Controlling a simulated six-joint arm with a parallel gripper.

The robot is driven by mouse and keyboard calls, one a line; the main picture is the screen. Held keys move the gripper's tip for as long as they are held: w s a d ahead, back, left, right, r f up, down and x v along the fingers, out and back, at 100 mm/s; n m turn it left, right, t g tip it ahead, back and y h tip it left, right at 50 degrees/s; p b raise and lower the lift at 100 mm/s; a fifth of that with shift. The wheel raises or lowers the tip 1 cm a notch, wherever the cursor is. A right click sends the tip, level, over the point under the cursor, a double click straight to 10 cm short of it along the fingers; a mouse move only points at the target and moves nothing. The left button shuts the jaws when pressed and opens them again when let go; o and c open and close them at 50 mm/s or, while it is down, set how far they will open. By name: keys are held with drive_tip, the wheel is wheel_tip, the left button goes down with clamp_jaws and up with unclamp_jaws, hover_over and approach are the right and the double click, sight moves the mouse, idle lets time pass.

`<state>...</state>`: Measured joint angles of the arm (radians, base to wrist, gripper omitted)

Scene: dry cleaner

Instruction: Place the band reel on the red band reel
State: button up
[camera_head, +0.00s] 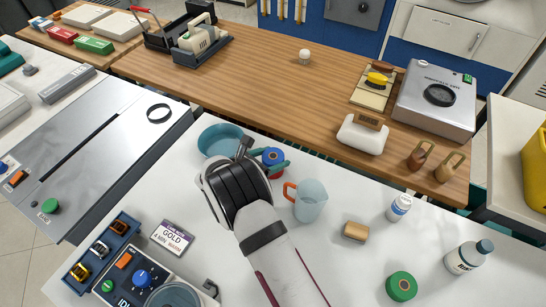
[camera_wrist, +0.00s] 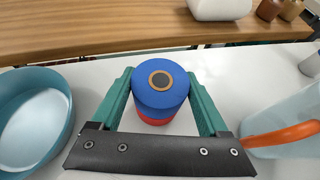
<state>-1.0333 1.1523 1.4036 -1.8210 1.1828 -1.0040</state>
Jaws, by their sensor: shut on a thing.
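The blue band reel (camera_wrist: 160,96) stands upright between the green fingers of my gripper (camera_wrist: 160,84), which is shut on its sides. In the head view the blue reel (camera_head: 273,155) shows just past my gripper (camera_head: 271,161). The red band reel (camera_wrist: 155,121) is directly under the blue one, with only its edge showing below it. In the head view a bit of the red reel (camera_head: 277,174) shows on the white table. The two look lined up; whether they touch I cannot tell.
A teal bowl (camera_wrist: 35,118) is close on the left, and a clear blue jug (camera_head: 311,202) with an orange handle is close on the right. The wooden counter (camera_head: 260,90) lies behind.

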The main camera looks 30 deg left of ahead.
drive_tip(key=shift+f, duration=0.1)
drive_tip(key=o, duration=1.3)
drive_tip(key=shift+f, duration=0.1)
drive_tip(key=shift+c, duration=0.2)
drive_tip(key=v, duration=1.2)
drive_tip(key=w+d+r+m+g+h, duration=0.1)
drive_tip(key=d+r+m+g, duration=0.2)
drive_tip(key=d, duration=0.4)
drive_tip(key=d+r+m+g+h, duration=0.1)
drive_tip(key=d+r+m+h, duration=0.15)
drive_tip(key=d+m, duration=0.4)
drive_tip(key=w+d+r+m+g, duration=0.15)
drive_tip(key=d+r+m, duration=0.25)
drive_tip(key=d, duration=0.4)
drive_tip(key=s+d+r+m+g, duration=0.3)
drive_tip(key=s+d+m+g, duration=0.25)
drive_tip(key=d+m, duration=0.35)
drive_tip(key=s+d+m+y, duration=0.2)
drive_tip(key=s+m+y, duration=0.2)
drive_tip(key=s+m, duration=0.4)
drive_tip(key=s+d+m+g+y, duration=0.1)
drive_tip(key=s+m+y, duration=0.3)
drive_tip(key=s+m, duration=0.4)
drive_tip(key=shift+s+d+r, duration=0.4)
drive_tip(key=shift+s+r, duration=0.05)
drive_tip(key=shift+s, duration=0.1)
